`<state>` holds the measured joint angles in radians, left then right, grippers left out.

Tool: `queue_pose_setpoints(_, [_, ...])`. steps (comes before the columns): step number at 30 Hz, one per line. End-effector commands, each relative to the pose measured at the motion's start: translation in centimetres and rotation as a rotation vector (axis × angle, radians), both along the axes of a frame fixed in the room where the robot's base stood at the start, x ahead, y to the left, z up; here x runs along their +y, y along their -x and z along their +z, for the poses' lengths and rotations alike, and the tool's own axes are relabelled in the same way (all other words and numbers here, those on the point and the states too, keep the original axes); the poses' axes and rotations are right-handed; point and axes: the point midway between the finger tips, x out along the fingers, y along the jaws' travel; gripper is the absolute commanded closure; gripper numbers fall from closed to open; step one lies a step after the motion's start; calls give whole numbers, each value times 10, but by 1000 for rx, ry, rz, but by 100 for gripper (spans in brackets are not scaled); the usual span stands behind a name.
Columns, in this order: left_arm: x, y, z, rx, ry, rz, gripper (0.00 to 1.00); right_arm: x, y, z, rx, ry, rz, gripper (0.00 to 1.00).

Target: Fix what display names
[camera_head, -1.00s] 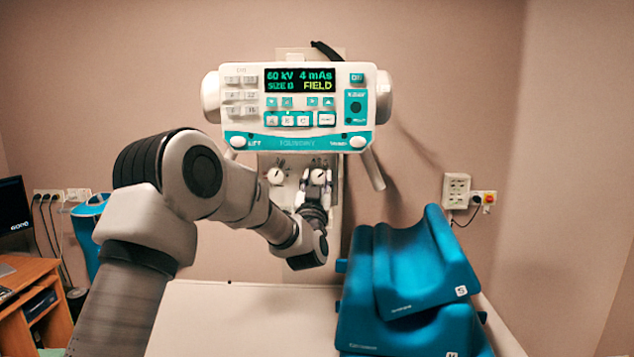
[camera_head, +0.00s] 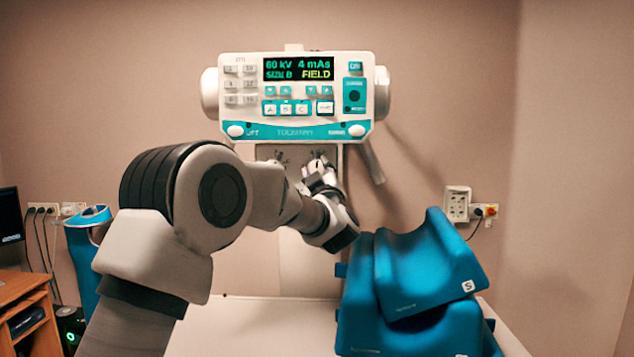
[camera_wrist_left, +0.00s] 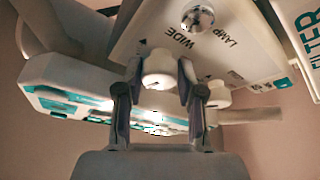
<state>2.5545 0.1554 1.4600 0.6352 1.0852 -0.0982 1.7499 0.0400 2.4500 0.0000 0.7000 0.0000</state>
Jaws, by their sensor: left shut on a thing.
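A white console (camera_head: 296,95) hangs on the wall; its display (camera_head: 299,69) reads 60 kV, 4 mAs, SIZE B and FIELD, with FIELD in yellow. A small panel (camera_wrist_left: 225,45) hangs below the console, with a silver button (camera_wrist_left: 198,18) and the words WIDE and LAMP. My left gripper (camera_head: 319,166) is at this panel, under the console. In the left wrist view, the gripper (camera_wrist_left: 160,88) is shut on a white knob (camera_wrist_left: 160,68), one finger on each side. A second white knob (camera_wrist_left: 216,97) is just right of it. The knob's exact setting cannot be read.
Blue padded cushions (camera_head: 425,265), one marked S, are stacked on the white table (camera_head: 250,325) at the right. A wall outlet (camera_head: 457,204) is beyond them. A wooden desk (camera_head: 25,310) with a monitor (camera_head: 10,215) stands at the left. A panel marked FILTER (camera_wrist_left: 305,30) shows in the wrist view.

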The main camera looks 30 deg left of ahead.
Motion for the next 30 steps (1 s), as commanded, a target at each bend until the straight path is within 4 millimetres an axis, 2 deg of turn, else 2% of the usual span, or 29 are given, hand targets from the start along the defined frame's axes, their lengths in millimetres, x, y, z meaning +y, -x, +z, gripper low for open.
queue_pose_setpoints(9, [-1,0,1,-48,75,0,97,0,0,-7,0,0,0,60])
queue_pose_setpoints(21, [0,0,2,-51,81,0,97,0,0,-7,0,0,0,60])
queue_pose_setpoints(22, [0,0,2,-51,81,0,52,0,0,-7,0,0,0,60])
queue_pose_setpoints(23, [0,0,2,-51,81,0,41,0,0,-7,0,0,0,60])
queue_pose_setpoints(24, [0,0,2,-51,81,0,37,0,0,-7,0,0,0,60])
queue_pose_setpoints(30, [0,0,1,-49,80,0,37,0,0,-7,0,0,0,60])
